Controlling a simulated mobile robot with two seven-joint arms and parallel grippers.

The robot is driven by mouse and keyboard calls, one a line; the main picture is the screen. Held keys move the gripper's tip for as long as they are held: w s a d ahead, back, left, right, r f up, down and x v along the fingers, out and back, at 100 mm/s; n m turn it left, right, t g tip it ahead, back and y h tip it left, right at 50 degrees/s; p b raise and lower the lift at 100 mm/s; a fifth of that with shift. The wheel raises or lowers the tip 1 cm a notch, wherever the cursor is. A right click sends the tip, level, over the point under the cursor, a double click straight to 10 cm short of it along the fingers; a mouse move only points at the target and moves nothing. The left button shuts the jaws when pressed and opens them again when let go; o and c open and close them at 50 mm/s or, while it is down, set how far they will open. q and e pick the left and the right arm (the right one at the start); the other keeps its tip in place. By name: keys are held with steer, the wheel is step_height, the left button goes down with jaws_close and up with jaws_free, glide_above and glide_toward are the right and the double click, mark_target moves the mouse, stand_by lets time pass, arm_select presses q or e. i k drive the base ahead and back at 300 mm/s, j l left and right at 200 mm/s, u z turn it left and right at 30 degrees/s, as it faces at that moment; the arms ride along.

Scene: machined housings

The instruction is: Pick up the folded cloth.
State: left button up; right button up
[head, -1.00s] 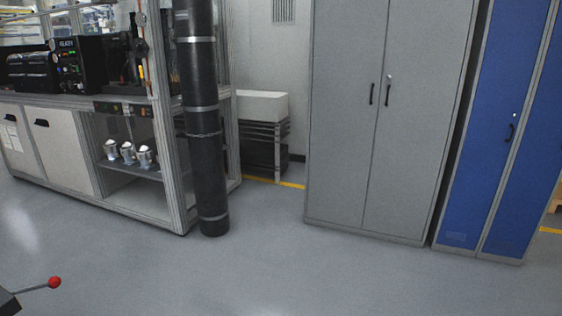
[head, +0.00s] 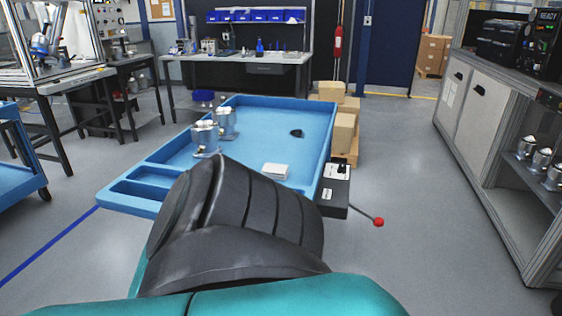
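A small white, flat, layered item (head: 276,171) that looks like the folded cloth lies on the blue cart top (head: 262,115), near its front right. Several grey metal housings (head: 205,137) stand on the left part of the same top. A small dark object (head: 297,133) lies farther back on the right. Neither of my grippers is in view. A large black and teal shape, which may be part of my own body, hides the near part of the cart.
A black box with a red-knobbed lever (head: 378,221) juts from the cart's right side. Cardboard boxes (head: 343,133) stand behind it. A grey cabinet with an open shelf (head: 485,150) is at right. Floor (head: 420,200) between cart and cabinet is clear.

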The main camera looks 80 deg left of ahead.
mark_target(273, 171)
steer(key=u, duration=1.5)
